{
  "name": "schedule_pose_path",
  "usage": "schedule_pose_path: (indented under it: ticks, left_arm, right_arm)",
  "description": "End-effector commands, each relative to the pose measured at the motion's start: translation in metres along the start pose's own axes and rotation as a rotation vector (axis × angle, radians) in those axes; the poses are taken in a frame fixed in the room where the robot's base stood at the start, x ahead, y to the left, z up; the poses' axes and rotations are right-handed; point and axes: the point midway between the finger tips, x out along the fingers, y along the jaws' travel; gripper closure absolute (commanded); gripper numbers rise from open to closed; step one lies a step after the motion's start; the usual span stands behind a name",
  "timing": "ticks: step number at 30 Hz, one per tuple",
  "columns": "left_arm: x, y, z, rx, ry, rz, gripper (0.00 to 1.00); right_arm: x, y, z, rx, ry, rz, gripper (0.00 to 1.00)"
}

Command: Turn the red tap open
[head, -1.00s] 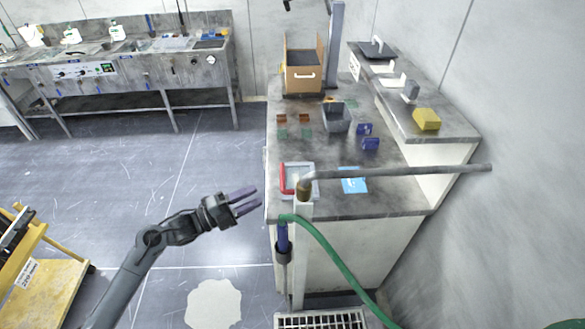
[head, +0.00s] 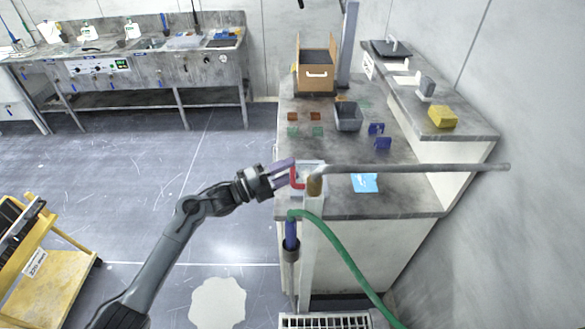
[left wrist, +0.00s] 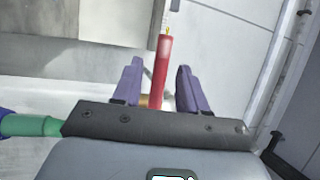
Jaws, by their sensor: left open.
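The red tap handle (head: 297,179) sits at the left end of the grey horizontal pipe (head: 410,168), beside a brass fitting (head: 314,186) above the post. My left gripper (head: 290,171) is open at the handle, its purple fingers pointing right and partly overlapping it in the head view. In the left wrist view the red handle (left wrist: 162,75) stands long and upright between the two spread fingers of the left gripper (left wrist: 159,64). I cannot tell whether either finger touches it. My right gripper is not in view.
A green hose (head: 345,258) hangs from the post below the tap. The bench (head: 400,205) behind carries a grey bin (head: 348,117), a cardboard box (head: 316,70) and small coloured pieces. A yellow cart (head: 55,285) stands at lower left.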

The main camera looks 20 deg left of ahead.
Motion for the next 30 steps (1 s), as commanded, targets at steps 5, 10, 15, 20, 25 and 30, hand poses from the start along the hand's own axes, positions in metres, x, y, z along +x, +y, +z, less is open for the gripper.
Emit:
schedule_pose_path:
  ticks: [5, 10, 15, 20, 25, 30]
  left_arm:
    - [0.015, 0.000, 0.000, 0.000, 0.001, -0.001, 0.58]
    - [0.018, 0.000, 0.000, 0.000, 0.001, 0.000, 0.58]
    - [0.018, 0.000, 0.000, 0.000, 0.001, 0.001, 0.58]
    - [0.018, 0.000, 0.000, 0.000, 0.001, 0.001, 0.76]
    - [0.018, 0.000, 0.000, 0.000, 0.001, 0.001, 1.00]
    - [0.018, 0.000, 0.000, 0.001, 0.001, 0.001, 1.00]
  right_arm:
    - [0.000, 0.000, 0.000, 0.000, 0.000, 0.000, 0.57]
    - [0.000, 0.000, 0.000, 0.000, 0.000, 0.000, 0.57]
    - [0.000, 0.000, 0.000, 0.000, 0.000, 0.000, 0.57]
    - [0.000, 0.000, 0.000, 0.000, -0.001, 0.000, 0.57]
    - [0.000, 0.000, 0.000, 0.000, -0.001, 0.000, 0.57]
    - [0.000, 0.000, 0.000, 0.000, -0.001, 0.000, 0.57]
